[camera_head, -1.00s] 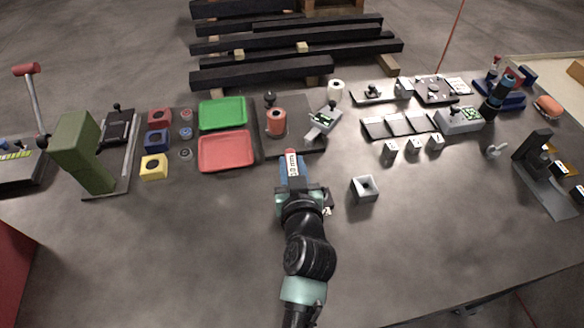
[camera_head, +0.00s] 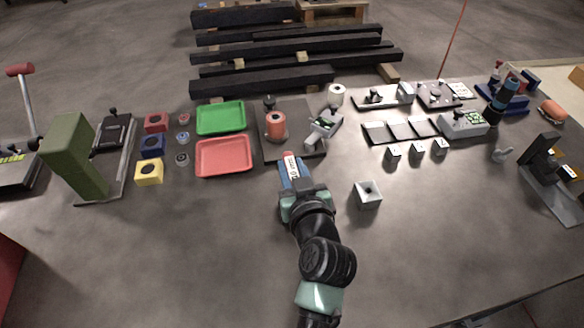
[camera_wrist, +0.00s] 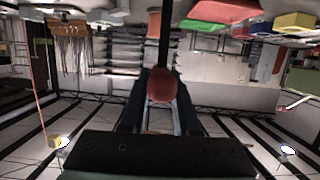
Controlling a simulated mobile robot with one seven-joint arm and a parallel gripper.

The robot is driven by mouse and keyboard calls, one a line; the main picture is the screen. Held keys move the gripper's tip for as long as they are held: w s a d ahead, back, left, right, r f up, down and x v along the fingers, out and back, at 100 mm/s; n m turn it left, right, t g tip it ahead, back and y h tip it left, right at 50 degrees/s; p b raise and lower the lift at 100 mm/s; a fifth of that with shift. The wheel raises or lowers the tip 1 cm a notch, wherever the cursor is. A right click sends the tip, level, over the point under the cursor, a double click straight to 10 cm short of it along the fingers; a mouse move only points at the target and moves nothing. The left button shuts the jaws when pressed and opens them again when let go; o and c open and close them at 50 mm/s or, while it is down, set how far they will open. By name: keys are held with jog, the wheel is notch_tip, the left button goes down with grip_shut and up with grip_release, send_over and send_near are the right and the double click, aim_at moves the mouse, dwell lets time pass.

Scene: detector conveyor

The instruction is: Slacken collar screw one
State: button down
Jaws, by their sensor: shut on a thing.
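My gripper (camera_head: 291,176) is in front of the dark base plate (camera_head: 306,149), near the middle of the table. It is shut on a red-handled tool (camera_wrist: 162,86) with a dark straight shaft. The handle sits between the fingers in the wrist view. The held tool looks apart from both. I cannot make out which part is the collar or its screw one.
A red tray (camera_head: 224,171) and a green tray (camera_head: 221,117) lie to the left. A grey square block with a hole (camera_head: 367,196) stands to the right of my gripper. A tall green stand (camera_head: 75,155) is at the far left. The front table is clear.

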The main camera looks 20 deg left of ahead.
jog(key=shift+n+g+y+b, duration=0.4)
jog(key=shift+n+y+b, duration=0.1)
jog(key=shift+b, duration=0.6)
jog(key=shift+m+t+h+p, duration=0.3)
jog(key=shift+h+p, duration=0.1)
jog(key=shift+p, duration=0.1)
jog(key=shift+r, duration=0.1)
jog(key=shift+r+p, duration=2.05)
jog(key=shift+r, duration=0.65)
